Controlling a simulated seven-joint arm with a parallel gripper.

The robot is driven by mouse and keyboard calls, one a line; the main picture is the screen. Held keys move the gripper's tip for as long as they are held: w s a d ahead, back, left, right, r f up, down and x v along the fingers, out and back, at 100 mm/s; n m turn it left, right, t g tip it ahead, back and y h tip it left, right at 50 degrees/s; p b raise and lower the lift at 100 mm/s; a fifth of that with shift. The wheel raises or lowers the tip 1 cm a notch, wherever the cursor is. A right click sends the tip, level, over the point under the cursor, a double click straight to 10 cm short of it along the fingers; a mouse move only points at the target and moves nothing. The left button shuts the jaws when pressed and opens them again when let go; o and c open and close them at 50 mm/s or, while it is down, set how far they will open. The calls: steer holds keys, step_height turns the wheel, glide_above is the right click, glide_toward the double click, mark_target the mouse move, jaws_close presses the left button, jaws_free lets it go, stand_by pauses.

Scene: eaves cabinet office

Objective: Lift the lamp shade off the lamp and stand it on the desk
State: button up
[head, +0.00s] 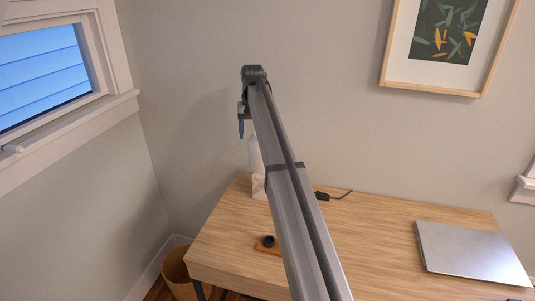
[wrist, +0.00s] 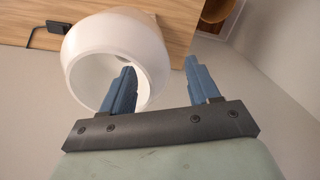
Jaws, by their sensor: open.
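The white lamp shade (wrist: 90,50) fills the upper left of the wrist view, its round opening facing the camera. In the head view the shade (head: 254,155) is partly hidden behind my arm, above a pale lamp base (head: 258,187) on the wooden desk (head: 375,225). My gripper (wrist: 160,66) is open. Its left blue finger overlaps the shade's opening and the right one is outside, with the shade's right wall between them in the picture. I cannot tell whether either finger touches it. In the head view my gripper (head: 241,128) is above the shade.
A closed silver laptop (head: 470,250) lies on the desk's right. An orange piece with a black round part (head: 268,243) lies near the front left edge. A black cord with a switch (head: 330,195) lies at the back. A wastebasket (head: 178,270) stands on the floor left. Bare desk lies mid-right.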

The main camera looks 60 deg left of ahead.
mark_target(253, 143)
steer(key=shift+w+f, duration=0.15)
steer(key=shift+f, duration=1.2)
steer(key=shift+w+f, duration=0.15)
steer(key=shift+f, duration=1.15)
jaws_close()
